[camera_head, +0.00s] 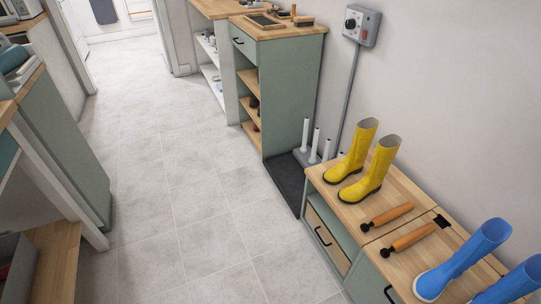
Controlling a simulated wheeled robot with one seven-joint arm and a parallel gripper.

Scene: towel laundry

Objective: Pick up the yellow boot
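Two yellow boots stand upright side by side on the wooden top of a low green cabinet (325,183) at the right. One yellow boot (359,150) is on the left, towards the wall end. The other yellow boot (376,172) is just to its right and a little nearer. Their toes point left, towards the open floor. Both look free of anything on top. My gripper is not in view.
Two orange-handled tools (387,216) (409,238) lie right of the yellow boots. Blue boots (462,262) stand at the lower right. A green shelf unit (292,90) and white upright pegs (314,145) are beyond. The tiled floor (190,200) is clear.

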